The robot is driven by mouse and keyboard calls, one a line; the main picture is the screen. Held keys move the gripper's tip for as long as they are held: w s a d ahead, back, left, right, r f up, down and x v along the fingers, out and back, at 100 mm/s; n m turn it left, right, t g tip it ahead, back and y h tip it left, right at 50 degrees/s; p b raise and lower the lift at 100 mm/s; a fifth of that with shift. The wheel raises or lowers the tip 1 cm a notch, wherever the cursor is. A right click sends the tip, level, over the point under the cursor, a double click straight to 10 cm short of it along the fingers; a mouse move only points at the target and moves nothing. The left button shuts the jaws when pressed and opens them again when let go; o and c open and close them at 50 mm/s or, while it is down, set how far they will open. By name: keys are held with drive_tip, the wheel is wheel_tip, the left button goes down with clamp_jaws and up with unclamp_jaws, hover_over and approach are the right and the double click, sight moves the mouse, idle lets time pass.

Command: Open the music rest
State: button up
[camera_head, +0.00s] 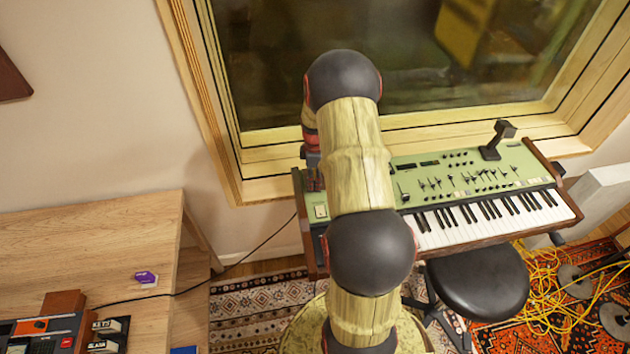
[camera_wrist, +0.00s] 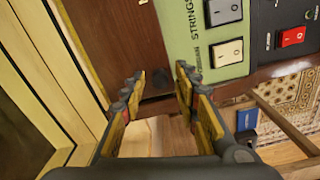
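The green keyboard (camera_head: 470,175) with wooden ends stands below the window in the head view. A black upright bracket-like piece (camera_head: 497,140) rises from its rear right; I cannot tell if it is part of the music rest. No music rest shows clearly, and my arm hides the keyboard's left part. In the wrist view my gripper (camera_wrist: 158,88) is open and empty, its fingertips apart beside the keyboard's green panel (camera_wrist: 205,55) and over a brown wooden surface (camera_wrist: 120,40). A dark edge (camera_wrist: 158,104) shows between the fingertips; I cannot tell whether they touch it.
The window frame (camera_head: 222,120) runs close behind the keyboard; it also borders the left in the wrist view (camera_wrist: 50,70). A black stool (camera_head: 475,283) stands in front. A wooden desk (camera_head: 90,240) is at left. Yellow cables (camera_head: 545,290) lie on the rug at right.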

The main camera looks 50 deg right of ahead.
drive_tip(key=c, duration=0.6)
clamp_jaws()
